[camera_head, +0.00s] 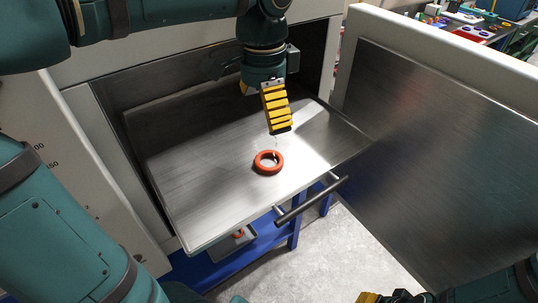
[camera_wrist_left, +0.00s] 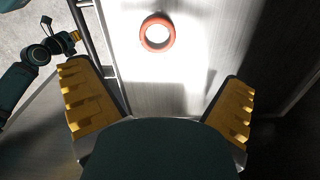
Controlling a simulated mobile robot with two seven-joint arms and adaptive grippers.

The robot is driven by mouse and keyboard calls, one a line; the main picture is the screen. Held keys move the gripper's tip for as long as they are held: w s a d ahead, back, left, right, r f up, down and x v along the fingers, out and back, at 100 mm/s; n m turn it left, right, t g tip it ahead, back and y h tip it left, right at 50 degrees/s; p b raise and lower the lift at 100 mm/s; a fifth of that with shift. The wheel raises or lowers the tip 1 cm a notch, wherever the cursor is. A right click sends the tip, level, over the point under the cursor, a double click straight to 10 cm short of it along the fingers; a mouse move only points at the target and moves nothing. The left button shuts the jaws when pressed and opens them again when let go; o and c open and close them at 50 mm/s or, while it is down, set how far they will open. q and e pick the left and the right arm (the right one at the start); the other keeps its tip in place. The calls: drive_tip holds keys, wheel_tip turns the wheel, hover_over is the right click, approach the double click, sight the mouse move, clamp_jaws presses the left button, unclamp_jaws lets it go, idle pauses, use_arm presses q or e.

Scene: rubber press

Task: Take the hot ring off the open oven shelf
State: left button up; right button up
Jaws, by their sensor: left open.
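The orange-red ring (camera_head: 257,163) lies flat on the bare metal oven shelf (camera_head: 205,195), near its front edge. My left gripper (camera_head: 279,130) points down above the shelf, behind the ring and apart from it. In the left wrist view the ring (camera_wrist_left: 157,48) lies ahead of the two widely spread yellow fingers, and nothing is between them. The left gripper is open and empty. My right gripper (camera_head: 385,297) shows only in part at the bottom edge of the head view; its finger opening cannot be made out.
The shelf's dark bar handle (camera_head: 312,200) sticks out in front. The open oven door (camera_head: 435,150) stands to the right. A blue frame (camera_head: 265,243) with a small tray is below the shelf. The shelf around the ring is clear.

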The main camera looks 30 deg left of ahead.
use_arm(q)
drive_tip(key=b, duration=0.2)
hover_over(266, 165)
wheel_tip(266, 165, down, 6)
drive_tip(key=shift+s+a+f, duration=0.1)
drive_tip(key=shift+f, duration=0.05)
drive_tip(key=shift+f+b, duration=0.7)
drive_tip(key=shift+f, duration=2.35)
drive_tip(key=c, duration=1.1)
